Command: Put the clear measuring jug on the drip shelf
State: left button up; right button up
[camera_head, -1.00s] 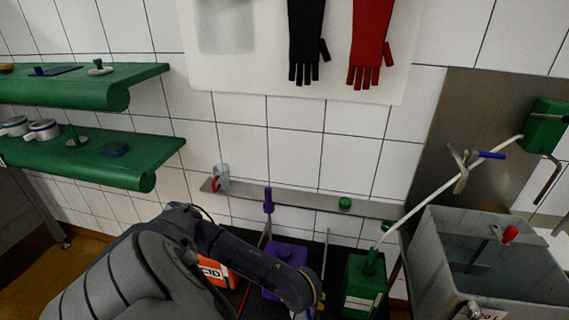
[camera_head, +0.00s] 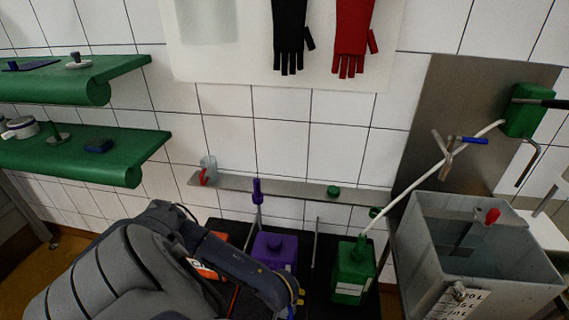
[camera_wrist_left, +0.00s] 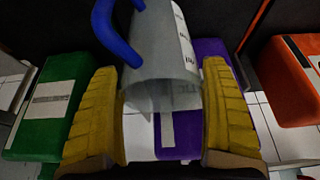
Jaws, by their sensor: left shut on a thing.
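In the left wrist view a translucent grey jug (camera_wrist_left: 160,60) with a blue handle (camera_wrist_left: 118,38) and a white marked strip is between the yellow fingers of my left gripper (camera_wrist_left: 160,75). The gripper is shut on it. In the head view my left arm reaches to the lower middle (camera_head: 290,292); the fingers and jug are hidden or out of frame there. The drip shelf (camera_head: 270,186) is a narrow metal ledge on the tiled wall. A clear jug with a red handle (camera_head: 208,171) stands at its left end. My right gripper is not in view.
A green cap (camera_head: 333,191) sits right of centre on the drip shelf, with free room between. Below are orange (camera_wrist_left: 293,80), purple (camera_head: 274,251) and green (camera_head: 354,275) canisters. A purple upright tool (camera_head: 257,190) rises before the ledge. A grey sink (camera_head: 480,250) stands right.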

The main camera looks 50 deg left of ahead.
pick_arm(q)
jog(key=shift+f, duration=0.9)
jog(key=o, duration=1.5)
jog(key=shift+f, duration=0.1)
jog(key=v, duration=1.1)
jog(key=shift+d, duration=0.1)
jog(key=shift+s+d+r, duration=0.1)
jog(key=shift+s+r, duration=0.05)
jog(key=shift+r, duration=0.35)
jog(key=c, duration=1.4)
